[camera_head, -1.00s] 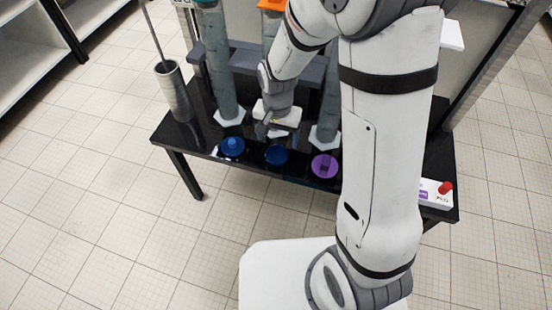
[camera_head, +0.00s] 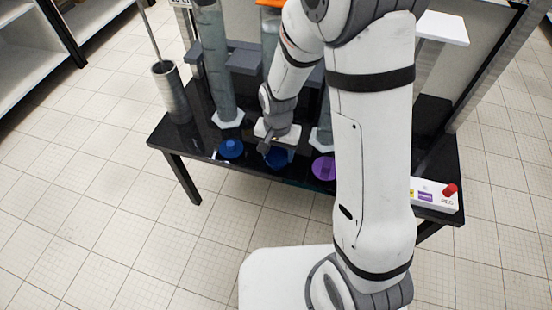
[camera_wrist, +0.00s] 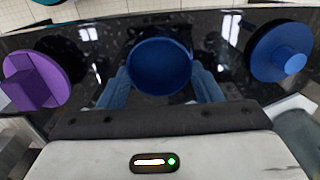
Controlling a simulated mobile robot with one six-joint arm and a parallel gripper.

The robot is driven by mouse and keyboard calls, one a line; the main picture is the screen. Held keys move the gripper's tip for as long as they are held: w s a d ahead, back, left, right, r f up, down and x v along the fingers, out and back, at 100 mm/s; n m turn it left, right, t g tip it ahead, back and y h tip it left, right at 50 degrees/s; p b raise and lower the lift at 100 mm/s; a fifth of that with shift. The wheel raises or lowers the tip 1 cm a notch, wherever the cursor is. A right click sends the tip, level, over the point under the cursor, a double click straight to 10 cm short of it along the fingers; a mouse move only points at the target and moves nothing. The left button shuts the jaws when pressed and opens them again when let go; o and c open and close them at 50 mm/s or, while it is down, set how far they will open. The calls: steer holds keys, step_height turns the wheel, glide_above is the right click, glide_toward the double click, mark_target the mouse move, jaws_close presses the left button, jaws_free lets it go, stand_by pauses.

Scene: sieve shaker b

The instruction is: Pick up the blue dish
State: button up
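The blue dish (camera_head: 279,157) is a round, shallow, dark blue bowl near the front edge of the black table. It shows in the middle of the wrist view (camera_wrist: 160,66). My gripper (camera_head: 265,148) is low over the table at the dish and hides part of it in the head view. In the wrist view my gripper (camera_wrist: 160,78) has its fingers spread, one on each side of the dish, close to its rim. I cannot tell whether they touch it. The dish appears to rest on the table.
A blue knobbed lid (camera_head: 231,149) and a purple handled piece (camera_head: 324,168) flank the dish. Behind stand tall grey columns (camera_head: 218,70). A metal cylinder (camera_head: 171,92) is at left. A white box with a red knob (camera_head: 434,194) is at the right front of the black table (camera_head: 190,138).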

steer(key=c, duration=0.6)
